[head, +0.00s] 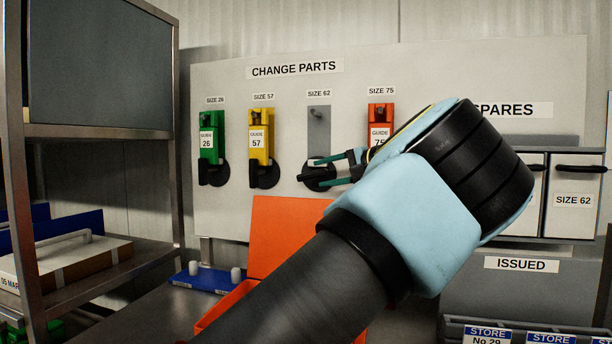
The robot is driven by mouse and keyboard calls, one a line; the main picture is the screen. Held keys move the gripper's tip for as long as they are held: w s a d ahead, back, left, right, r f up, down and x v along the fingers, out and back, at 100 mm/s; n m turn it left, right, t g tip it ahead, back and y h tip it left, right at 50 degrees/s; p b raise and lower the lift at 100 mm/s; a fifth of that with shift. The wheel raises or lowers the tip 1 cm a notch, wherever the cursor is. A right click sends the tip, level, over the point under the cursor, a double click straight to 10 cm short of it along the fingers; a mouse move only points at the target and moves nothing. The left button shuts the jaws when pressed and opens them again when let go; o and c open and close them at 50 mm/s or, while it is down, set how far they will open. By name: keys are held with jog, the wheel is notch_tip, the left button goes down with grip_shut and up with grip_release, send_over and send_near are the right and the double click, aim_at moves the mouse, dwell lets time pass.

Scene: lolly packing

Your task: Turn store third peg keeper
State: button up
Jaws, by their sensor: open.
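The board headed CHANGE PARTS (294,68) carries a row of pegs. The third peg's grey plate (319,128), under SIZE 62, holds no guide, and its small peg shows near the top. The black round keeper (317,174) sits at the plate's foot, partly covered by my gripper. My gripper (306,170) reaches in from the right, its two dark green-tipped fingers apart, one higher and one lower, in front of the keeper. I cannot tell whether they touch it. The keeper's handle and exact turn are unclear.
Green guide 26 (207,140), yellow guide 57 (257,145) and red guide 75 (380,112) hang on the neighbouring pegs. My arm hides the lower part of the red one. An orange panel (285,225) and a blue pegged tray (200,279) are below.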

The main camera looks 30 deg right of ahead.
aim_at(305, 177)
jog(key=p+x, duration=0.1)
jog(key=x, duration=0.6)
jog(key=shift+w+p, duration=0.1)
jog(key=shift+p, duration=0.25)
jog(key=shift+c, duration=0.2)
grip_shut()
